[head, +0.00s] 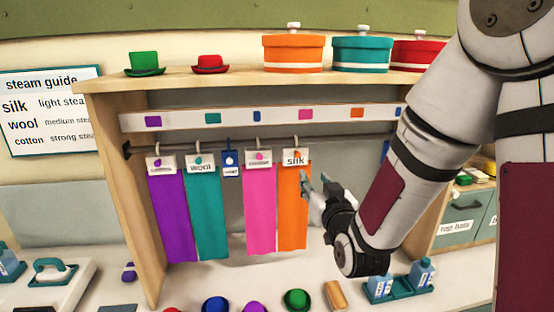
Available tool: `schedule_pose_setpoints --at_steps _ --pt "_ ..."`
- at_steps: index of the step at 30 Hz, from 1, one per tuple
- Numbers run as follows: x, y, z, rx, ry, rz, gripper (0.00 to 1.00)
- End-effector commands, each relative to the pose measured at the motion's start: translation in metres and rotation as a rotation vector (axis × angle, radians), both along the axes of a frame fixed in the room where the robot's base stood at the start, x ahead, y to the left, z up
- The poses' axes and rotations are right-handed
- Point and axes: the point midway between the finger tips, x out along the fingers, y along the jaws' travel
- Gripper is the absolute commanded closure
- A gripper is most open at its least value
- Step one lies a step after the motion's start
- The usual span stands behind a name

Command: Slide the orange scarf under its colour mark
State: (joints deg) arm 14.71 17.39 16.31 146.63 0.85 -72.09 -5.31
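The orange scarf (292,215) hangs from the rail (330,142) by a hook, with a white "silk" tag (295,158) at its top. It is the rightmost of the long scarves, beside the pink one. The orange colour mark (357,113) is on the white strip above the rail, to the right of the scarf. The pink mark (306,114) is nearly above the orange scarf. My gripper (314,180) is at the scarf's right edge, below the tag. Its fingers look apart, one overlapping the scarf's edge in the picture; contact is unclear.
Pink (260,210), teal (210,220) and purple (170,215) scarves hang to the left, with a small blue tag (231,165) between teal and pink. Rail right of the orange scarf looks clear until a blue item (386,150), partly behind my arm. Hats and bottles (422,272) stand below.

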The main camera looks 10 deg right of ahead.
Motion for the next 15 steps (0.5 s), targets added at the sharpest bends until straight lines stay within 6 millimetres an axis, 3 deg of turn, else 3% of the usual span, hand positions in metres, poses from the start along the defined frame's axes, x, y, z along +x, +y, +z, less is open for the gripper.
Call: schedule_pose_setpoints --at_steps 5,15 --pt "0.003 -0.001 0.000 0.005 -0.025 -0.005 0.65" --pt "0.036 -0.001 -0.001 0.004 -0.027 -0.004 0.65"
